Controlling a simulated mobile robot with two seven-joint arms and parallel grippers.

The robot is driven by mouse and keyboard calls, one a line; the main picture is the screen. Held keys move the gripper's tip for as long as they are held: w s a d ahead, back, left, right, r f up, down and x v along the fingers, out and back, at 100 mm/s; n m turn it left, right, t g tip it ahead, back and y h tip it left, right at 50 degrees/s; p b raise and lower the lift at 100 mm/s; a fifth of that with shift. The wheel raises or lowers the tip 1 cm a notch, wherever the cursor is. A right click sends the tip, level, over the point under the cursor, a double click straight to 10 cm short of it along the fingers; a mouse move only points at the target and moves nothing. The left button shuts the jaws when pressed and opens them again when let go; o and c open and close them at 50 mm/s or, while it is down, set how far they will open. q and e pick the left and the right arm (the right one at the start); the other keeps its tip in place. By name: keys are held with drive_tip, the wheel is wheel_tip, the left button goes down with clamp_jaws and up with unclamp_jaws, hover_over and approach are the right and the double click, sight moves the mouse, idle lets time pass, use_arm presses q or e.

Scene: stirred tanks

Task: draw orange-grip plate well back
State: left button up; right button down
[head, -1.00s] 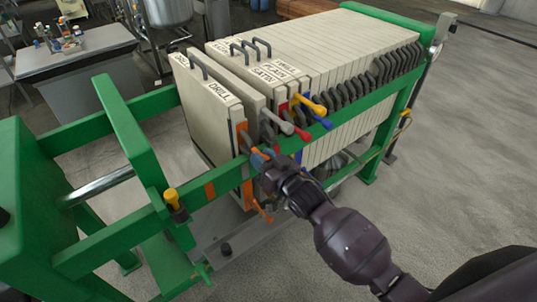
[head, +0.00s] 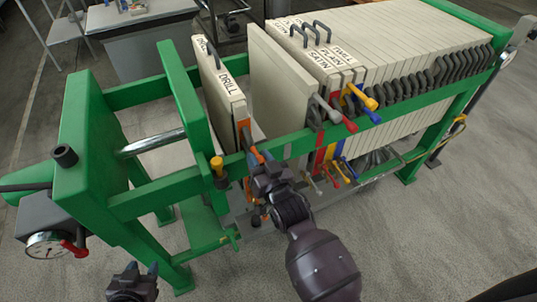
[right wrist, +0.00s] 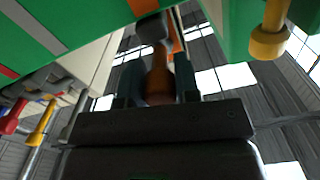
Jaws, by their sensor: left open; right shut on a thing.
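The orange-grip plate (head: 222,100), lettered DRILL with an orange strip down its near edge, hangs upright between the green rails. It stands apart from the pack, nearer the green pressing plate (head: 183,100). My right gripper (head: 258,168) is at its near edge by the near rail and covers part of the grip. In the right wrist view its fingers close around the orange-brown grip (right wrist: 158,84). My left gripper (head: 134,280) is open and empty, low at the bottom left, away from the plates.
A pale plate with a grey grip (head: 280,90) heads the pack, with red, yellow and blue grips behind it. A gap separates it from the orange-grip plate. A yellow-topped knob (head: 217,165) stands on the near rail (head: 160,195). A gauge (head: 47,244) is at left.

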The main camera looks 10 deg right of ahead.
drive_tip(key=shift+s+a, duration=0.1)
drive_tip(key=shift+a, duration=0.15)
drive_tip(key=c, duration=0.8)
unclamp_jaws()
drive_tip(key=shift+c, duration=0.2)
drive_tip(key=shift+d, duration=0.1)
drive_tip(key=v, duration=1)
drive_tip(key=shift+s, duration=0.4)
drive_tip(key=shift+d, duration=0.1)
